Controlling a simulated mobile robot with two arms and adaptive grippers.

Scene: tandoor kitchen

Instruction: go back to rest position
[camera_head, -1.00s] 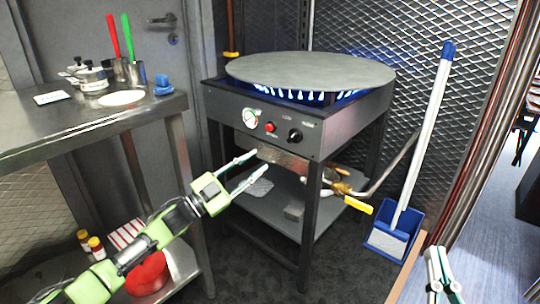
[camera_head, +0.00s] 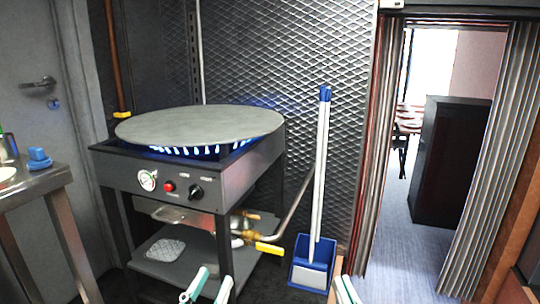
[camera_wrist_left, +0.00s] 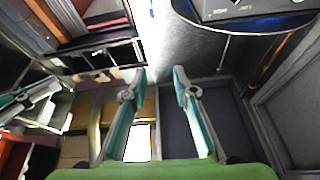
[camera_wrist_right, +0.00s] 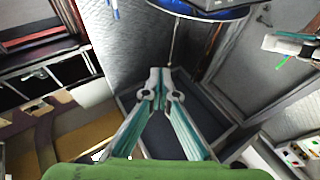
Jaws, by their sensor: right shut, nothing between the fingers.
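My left gripper (camera_head: 210,283) shows at the bottom middle of the head view, only its fingers in sight. In the left wrist view its two teal and white fingers (camera_wrist_left: 160,80) stand apart with nothing between them, so it is open. My right gripper (camera_head: 345,289) shows at the bottom edge of the head view, right of the left one. In the right wrist view its fingertips (camera_wrist_right: 160,76) are together and hold nothing. Both grippers appear in front of the stove and the dustpan, clear of them. Most of both arms is out of the head view.
A gas stove with a round griddle (camera_head: 200,125) stands left of centre. A blue dustpan (camera_head: 313,264) with an upright handle leans by the mesh wall. A steel table (camera_head: 40,180) is at far left. A doorway (camera_head: 410,240) opens at right, with bare floor.

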